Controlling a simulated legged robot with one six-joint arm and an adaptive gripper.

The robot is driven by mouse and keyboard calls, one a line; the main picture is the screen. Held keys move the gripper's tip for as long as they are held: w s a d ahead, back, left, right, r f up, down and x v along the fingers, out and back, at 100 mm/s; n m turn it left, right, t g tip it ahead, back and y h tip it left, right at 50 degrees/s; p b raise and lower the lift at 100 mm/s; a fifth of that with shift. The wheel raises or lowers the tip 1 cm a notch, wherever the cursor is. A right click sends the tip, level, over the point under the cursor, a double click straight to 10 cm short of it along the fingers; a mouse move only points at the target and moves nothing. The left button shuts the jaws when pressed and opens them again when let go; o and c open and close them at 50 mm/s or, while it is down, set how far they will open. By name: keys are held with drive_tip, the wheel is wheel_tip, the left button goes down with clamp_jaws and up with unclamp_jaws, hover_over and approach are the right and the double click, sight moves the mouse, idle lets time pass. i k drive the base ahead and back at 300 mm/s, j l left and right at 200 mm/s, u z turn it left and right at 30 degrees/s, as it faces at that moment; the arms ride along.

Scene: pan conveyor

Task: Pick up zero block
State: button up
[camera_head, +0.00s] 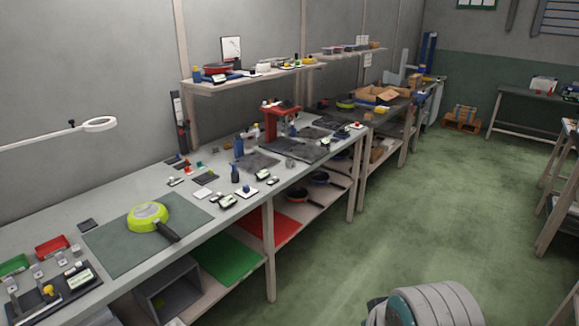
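No block that I can clearly make out as the zero block is in view. Several small grey metal blocks (61,258) stand at the near left end of the long workbench (190,262), beside a dark fixture plate (75,296) with a yellow knob. They are too small for me to read any marking. My gripper is not in view; only a rounded grey and teal part, which looks like my own arm or body, shows at the bottom right, apart from the bench.
A lime-green pan (147,217) lies upside down on a dark mat (110,250). A red tray (51,245) and a green tray (14,265) sit at the left. Tools and small parts crowd the bench beyond. The green floor (385,215) right of the bench is clear.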

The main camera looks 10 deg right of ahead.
sight(290, 162)
drive_tip(key=i+l+u, duration=0.1)
drive_tip(key=i+l, duration=0.3)
drive_tip(key=i, duration=0.45)
drive_tip(key=i+l+u, duration=0.1)
drive_tip(key=i+l, duration=0.4)
drive_tip(key=i, duration=0.3)
drive_tip(key=i+l+u, duration=0.15)
drive_tip(key=i+l, duration=0.4)
drive_tip(key=i, duration=0.3)
drive_tip(key=i+l+u, duration=0.1)
drive_tip(key=i+l, duration=0.55)
drive_tip(key=i, duration=0.1)
